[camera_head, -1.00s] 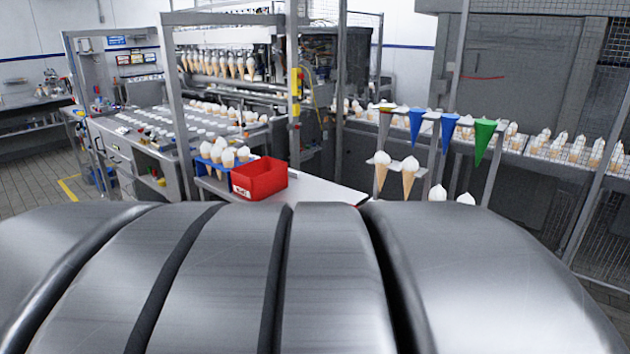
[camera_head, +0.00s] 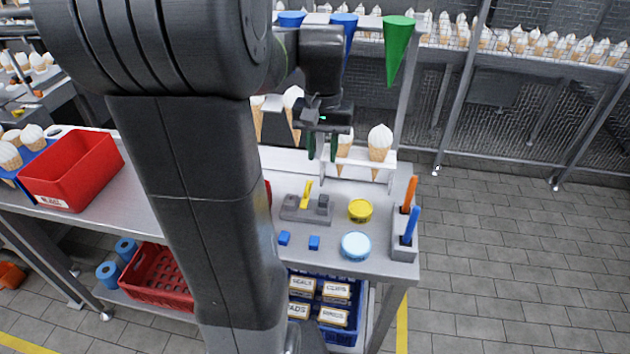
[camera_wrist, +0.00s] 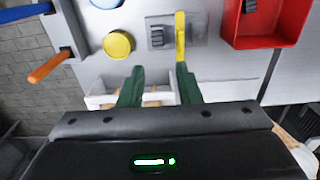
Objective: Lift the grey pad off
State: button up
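A small grey ribbed pad (camera_head: 323,201) sits on a flat grey plate (camera_head: 292,212) on the table, beside an upright yellow piece (camera_head: 307,193). In the wrist view the grey pad (camera_wrist: 157,37) is ahead of my fingers, with the yellow piece (camera_wrist: 181,38) to its right. My gripper (camera_head: 322,150) hangs above the back of the table, behind and above the plate. Its two green fingers are apart and empty, as the wrist view of my gripper (camera_wrist: 159,86) shows.
A yellow round lid (camera_head: 360,210), a light-blue disc (camera_head: 356,245) and two blue cubes (camera_head: 314,243) lie near the plate. A grey holder (camera_head: 405,250) with orange and blue sticks stands at right. A white cone rack (camera_head: 383,165) stands below my gripper. A red bin (camera_head: 72,170) is at left.

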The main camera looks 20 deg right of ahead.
send_over(324, 198)
jog(key=f, duration=0.8)
jog(key=shift+s+a+f, duration=0.15)
jog(key=shift+a, duration=0.2)
jog(key=shift+w+d+f, duration=0.1)
jog(key=shift+d+f, duration=0.05)
jog(key=shift+f, duration=1.15)
jog(key=shift+w+d+f, duration=0.1)
jog(key=shift+d+f, duration=0.05)
jog(key=shift+f, duration=1.15)
grip_shut()
